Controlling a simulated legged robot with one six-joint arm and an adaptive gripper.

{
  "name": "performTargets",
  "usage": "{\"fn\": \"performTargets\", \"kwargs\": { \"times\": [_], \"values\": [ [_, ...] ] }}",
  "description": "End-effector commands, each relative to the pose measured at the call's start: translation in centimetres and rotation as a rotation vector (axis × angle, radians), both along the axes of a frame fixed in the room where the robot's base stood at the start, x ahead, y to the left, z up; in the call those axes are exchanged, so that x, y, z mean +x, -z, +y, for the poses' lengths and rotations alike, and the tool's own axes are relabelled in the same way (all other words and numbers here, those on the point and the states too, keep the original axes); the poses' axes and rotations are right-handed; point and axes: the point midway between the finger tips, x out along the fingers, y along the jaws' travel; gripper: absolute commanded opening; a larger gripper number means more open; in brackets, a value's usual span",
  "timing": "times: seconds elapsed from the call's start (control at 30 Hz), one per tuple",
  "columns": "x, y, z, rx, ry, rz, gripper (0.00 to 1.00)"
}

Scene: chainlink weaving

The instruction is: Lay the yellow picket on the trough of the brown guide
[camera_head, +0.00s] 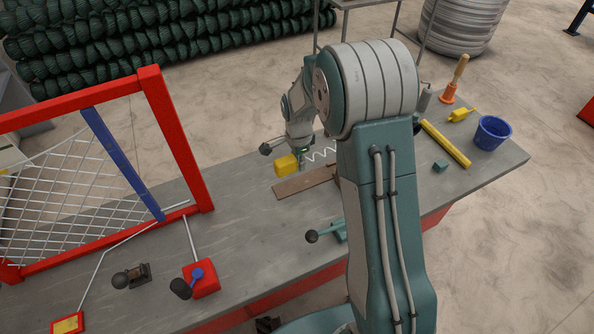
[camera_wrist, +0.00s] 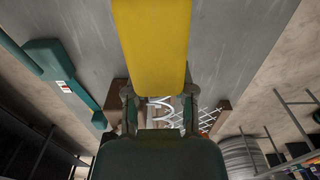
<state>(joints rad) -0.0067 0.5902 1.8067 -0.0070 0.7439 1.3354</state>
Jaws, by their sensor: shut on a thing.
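The yellow picket shows as a yellow block-like grip (camera_head: 286,164) at my gripper, with a white zigzag wire (camera_head: 322,155) reaching right beside it. In the wrist view the yellow part (camera_wrist: 152,45) fills the top middle, and white coils (camera_wrist: 165,108) show between the fingers. My gripper (camera_head: 301,165) points down and is shut on the picket. The brown guide (camera_head: 304,182) lies on the bench just in front of the gripper; its right end is hidden by my arm. Brown pieces also show either side of the fingers in the wrist view (camera_wrist: 222,114). Contact between picket and guide cannot be told.
A red frame (camera_head: 180,140) with white mesh and a blue bar stands on the left. A clamp (camera_head: 334,232) with a dark knob and a red block (camera_head: 203,281) are nearer. A yellow bar (camera_head: 446,143) and blue bucket (camera_head: 492,133) are right. Bare bench lies before the guide.

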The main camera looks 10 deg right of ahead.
Motion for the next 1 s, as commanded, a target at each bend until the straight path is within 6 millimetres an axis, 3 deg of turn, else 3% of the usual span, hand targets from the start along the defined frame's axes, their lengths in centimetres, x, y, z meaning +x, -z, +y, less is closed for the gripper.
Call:
{"fn": "performTargets", "kwargs": {
  "times": [0.53,1.0],
  "values": [
    [0.6,0.5,-0.2,-0.001,0.053,0.0,0.0],
    [0.5,5.1,-0.2,-0.001,0.052,0.003,0.0]
  ]
}}
